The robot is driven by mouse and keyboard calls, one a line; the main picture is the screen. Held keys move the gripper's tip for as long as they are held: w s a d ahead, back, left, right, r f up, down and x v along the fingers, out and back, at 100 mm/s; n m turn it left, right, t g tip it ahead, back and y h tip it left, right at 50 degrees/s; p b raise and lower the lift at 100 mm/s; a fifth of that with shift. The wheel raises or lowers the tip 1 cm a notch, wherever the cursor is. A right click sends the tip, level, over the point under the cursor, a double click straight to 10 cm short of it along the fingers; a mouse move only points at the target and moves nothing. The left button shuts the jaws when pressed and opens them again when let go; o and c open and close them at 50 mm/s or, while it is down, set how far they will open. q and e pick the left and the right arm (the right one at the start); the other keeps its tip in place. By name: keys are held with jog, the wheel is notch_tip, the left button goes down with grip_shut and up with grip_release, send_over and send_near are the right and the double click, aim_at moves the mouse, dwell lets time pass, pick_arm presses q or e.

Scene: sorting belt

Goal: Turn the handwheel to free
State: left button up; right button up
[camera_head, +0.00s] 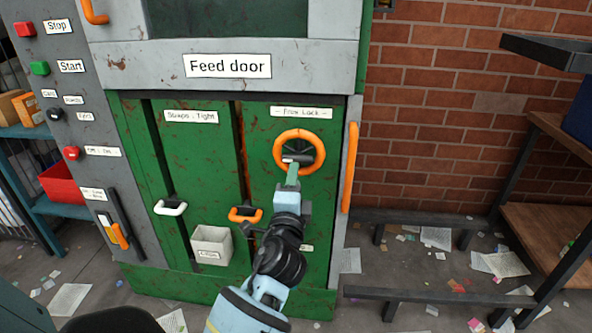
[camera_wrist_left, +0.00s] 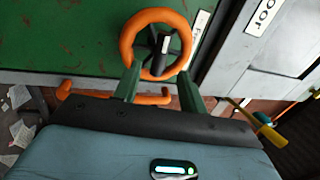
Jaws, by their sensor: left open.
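The orange handwheel (camera_head: 299,133) is mounted on the upper part of the right green panel, under a small label. It has a dark hub and spokes, and it also shows in the left wrist view (camera_wrist_left: 128,40). My left gripper (camera_head: 292,170) is in front of the wheel's lower part, pointing at it. In the left wrist view the two green fingers of the gripper (camera_wrist_left: 160,72) are apart, with the hub and lower rim between and beyond their tips. Nothing is clearly held, and I cannot tell whether the fingers touch the wheel. My right gripper is not in view.
An orange vertical handle (camera_head: 350,167) is right of the wheel. A white handle (camera_head: 170,208), an orange handle (camera_head: 245,214) and a grey bin (camera_head: 211,246) are lower left. A button panel (camera_head: 75,90) stands left. A low black rail (camera_head: 420,217) and scattered papers are right.

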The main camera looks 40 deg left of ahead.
pick_arm(q)
jog(key=v, duration=0.2)
jog(key=shift+s+d, duration=0.2)
jog(key=shift+s, duration=0.05)
jog(key=shift+f, duration=0.1)
